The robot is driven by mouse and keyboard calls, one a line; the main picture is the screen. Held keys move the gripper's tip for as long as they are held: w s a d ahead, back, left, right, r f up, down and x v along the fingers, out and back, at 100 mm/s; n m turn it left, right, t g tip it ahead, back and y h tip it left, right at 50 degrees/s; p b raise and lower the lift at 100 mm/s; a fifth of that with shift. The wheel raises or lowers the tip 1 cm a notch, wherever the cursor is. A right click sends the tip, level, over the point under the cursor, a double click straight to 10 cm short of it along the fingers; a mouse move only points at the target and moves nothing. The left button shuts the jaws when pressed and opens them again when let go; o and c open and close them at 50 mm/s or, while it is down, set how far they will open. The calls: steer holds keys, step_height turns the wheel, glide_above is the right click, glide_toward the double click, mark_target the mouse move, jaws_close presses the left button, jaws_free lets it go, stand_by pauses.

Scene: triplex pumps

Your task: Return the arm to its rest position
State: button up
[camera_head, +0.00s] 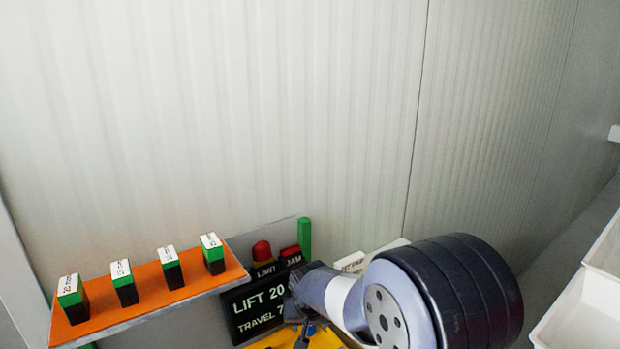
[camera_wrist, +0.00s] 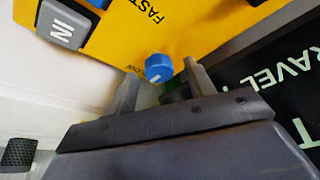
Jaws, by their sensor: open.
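My arm (camera_head: 400,300) reaches in from the lower right of the head view, with its wrist end beside a black sign. My gripper (camera_wrist: 160,70) is open in the wrist view, its two grey fingers apart. A blue knob (camera_wrist: 158,67) on a yellow panel (camera_wrist: 205,25) shows between the fingertips. I cannot tell whether a finger touches it. In the head view the yellow panel (camera_head: 290,338) is cut off by the bottom edge and partly hidden by my arm. The fingers are hard to make out there.
An orange shelf (camera_head: 150,297) at left holds several black-and-green labelled blocks. The black sign (camera_head: 255,300) reads LIFT 20 and TRAVEL, below a red lamp (camera_head: 262,251) and a green post (camera_head: 304,238). White trays (camera_head: 585,312) stand at right. A pale wall closes the back.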

steer(key=shift+r+m+h, duration=0.1)
steer(key=shift+m+h, duration=0.3)
steer(key=shift+m, duration=0.4)
steer(key=shift+s+r, duration=0.2)
steer(key=shift+r, duration=0.2)
